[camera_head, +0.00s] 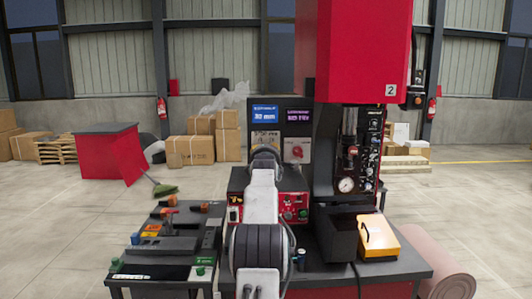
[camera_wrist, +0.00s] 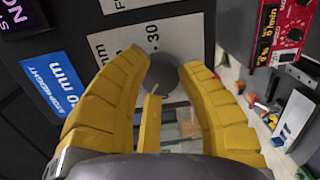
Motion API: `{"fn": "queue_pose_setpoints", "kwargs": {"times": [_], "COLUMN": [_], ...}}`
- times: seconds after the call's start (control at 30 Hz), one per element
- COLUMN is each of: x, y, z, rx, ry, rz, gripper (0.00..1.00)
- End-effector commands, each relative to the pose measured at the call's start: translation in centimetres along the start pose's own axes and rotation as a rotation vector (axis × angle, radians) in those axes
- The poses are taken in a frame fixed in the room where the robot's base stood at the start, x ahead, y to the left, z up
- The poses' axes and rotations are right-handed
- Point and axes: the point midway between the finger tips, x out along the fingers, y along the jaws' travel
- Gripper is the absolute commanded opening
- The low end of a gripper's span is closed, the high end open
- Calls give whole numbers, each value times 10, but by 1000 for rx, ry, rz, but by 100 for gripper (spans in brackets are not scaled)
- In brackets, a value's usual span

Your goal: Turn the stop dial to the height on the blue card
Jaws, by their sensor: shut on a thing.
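The blue card (camera_head: 264,113) is on the dark upright panel, and in the wrist view its large blue face (camera_wrist: 55,88) reads "STOP HEIGHT" with a figure ending in "0 mm". In the head view it seems to read 30 mm. The stop dial (camera_wrist: 163,73) shows as a round grey knob between my fingertips, over a pale scale plate (camera_wrist: 112,50) with "30" printed beside the dial. My gripper (camera_wrist: 165,62) has its yellow fingers shut on the dial, one on each side. The dial's pointer is not clear. In the head view my arm hides the dial.
A purple display (camera_head: 298,115) and a red knob (camera_head: 297,152) are right of the card. A red control box (camera_wrist: 287,35) is right of my fingers.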

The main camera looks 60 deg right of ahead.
Motion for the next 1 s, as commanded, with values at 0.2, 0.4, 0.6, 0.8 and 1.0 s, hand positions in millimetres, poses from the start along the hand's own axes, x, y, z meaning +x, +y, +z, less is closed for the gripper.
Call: {"fn": "queue_pose_setpoints", "kwargs": {"times": [0.2,0.4,0.6,0.8,1.0], "x": [-1,-1,0,0,-2], "y": [5,5,3,2,1], "z": [1,1,0,0,0], "rx": [2,1,1,1,1], "ry": [-2,-2,-1,0,0], "rz": [12,11,6,3,1], "gripper": [1,40,58,61,61]}}
